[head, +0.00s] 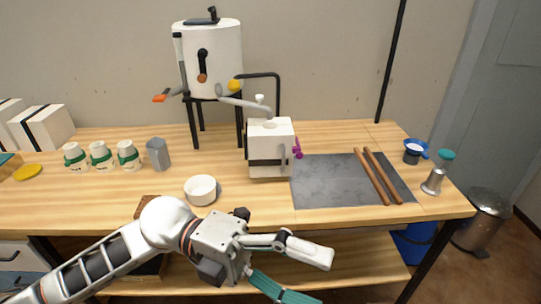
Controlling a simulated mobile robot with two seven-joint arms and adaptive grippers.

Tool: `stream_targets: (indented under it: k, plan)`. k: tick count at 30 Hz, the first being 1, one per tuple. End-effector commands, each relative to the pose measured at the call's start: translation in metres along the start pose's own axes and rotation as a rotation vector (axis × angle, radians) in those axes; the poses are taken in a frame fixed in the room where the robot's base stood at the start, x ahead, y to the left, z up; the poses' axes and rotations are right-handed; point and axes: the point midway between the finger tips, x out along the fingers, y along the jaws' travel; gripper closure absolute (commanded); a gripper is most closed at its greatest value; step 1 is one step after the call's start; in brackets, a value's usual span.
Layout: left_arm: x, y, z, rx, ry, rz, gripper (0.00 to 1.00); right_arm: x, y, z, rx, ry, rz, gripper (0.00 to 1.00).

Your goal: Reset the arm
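My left arm comes in from the lower left, in front of the wooden table (100,205). My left gripper (318,277) is in front of the table's front edge, low in the picture. Its two fingers, one showing white and one showing a teal pad, are spread apart. Nothing is between them. My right gripper is not in view.
A white bowl (201,190) stands near the front edge, just behind my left gripper. Behind are a white box-shaped machine (270,148), a white tank (214,58) on a black stand, several white-and-green cups (101,157) and a grey slab (325,180) with two brown rods (371,176).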

Motion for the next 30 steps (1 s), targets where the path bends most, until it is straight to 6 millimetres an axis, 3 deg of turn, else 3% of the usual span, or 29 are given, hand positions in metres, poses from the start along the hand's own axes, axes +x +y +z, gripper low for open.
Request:
stream_targets:
  k: [2,6,11,15,20,26,30]
  plan:
    - [-0.001,-0.014,0.016,-0.058,-0.091,-0.159,0.17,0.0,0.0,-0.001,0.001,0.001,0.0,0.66]
    - [-0.025,-0.027,0.054,-0.17,-0.29,-0.407,0.17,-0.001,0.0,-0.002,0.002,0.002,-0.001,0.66]
    - [-0.077,-0.006,0.097,-0.342,-0.562,-0.641,0.17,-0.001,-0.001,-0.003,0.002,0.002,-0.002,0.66]
    - [-0.133,0.049,0.12,-0.529,-0.826,-0.794,0.17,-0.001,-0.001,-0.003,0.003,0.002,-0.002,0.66]
    - [-0.193,0.141,0.116,-0.769,-1.124,-0.9,0.17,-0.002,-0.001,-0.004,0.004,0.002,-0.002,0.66]
    - [-0.238,0.263,0.066,-1.063,-1.434,-0.939,0.17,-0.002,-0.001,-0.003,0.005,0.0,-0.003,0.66]
    - [-0.253,0.337,0.012,-1.259,-1.612,-0.925,0.17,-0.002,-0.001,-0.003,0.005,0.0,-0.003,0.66]
